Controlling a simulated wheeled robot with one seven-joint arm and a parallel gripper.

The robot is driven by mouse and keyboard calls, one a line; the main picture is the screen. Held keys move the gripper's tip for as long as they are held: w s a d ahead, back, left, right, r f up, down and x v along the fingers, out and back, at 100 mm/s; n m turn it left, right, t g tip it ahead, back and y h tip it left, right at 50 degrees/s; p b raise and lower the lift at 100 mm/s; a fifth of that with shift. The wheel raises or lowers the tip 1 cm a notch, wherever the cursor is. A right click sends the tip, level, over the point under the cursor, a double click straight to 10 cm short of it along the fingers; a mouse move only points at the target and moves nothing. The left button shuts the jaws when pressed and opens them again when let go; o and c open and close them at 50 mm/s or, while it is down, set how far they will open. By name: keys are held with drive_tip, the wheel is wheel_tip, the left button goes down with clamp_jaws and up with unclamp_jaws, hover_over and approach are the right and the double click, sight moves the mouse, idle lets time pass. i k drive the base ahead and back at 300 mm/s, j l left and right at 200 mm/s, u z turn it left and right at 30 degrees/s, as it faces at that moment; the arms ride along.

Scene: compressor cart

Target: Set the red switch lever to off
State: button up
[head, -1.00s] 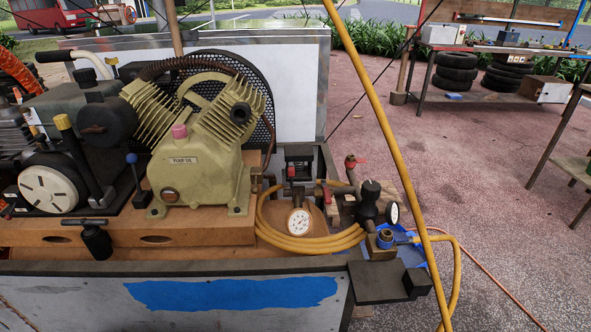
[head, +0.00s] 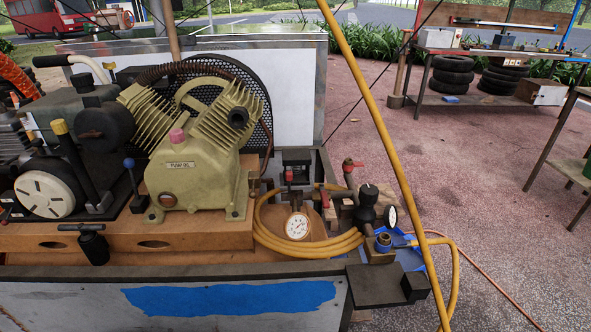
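Small red parts show around the pressure fittings right of the olive-green compressor pump (head: 200,165). One red part (head: 289,175) is at the black switch-like box (head: 297,160), above the round white gauge (head: 297,226). A red handle (head: 353,164) sits on a fitting farther right, and another red piece (head: 325,198) lies between them. I cannot tell surely which is the switch lever, or its setting, at this size. My gripper is not in view.
A coiled yellow hose (head: 310,246) lies around the gauge. A thick yellow hose (head: 375,110) crosses in front of the cart's right end. A black knobbed regulator (head: 368,205) stands at that corner. Pink paving (head: 460,160) to the right is open, before a workbench (head: 490,50).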

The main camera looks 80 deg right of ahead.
sight(288, 175)
drive_tip(key=i+j, duration=0.15)
drive_tip(key=i+j+z, duration=0.1)
drive_tip(key=j, duration=0.25)
drive_tip(key=z, duration=1.6)
drive_tip(key=i+j, duration=0.05)
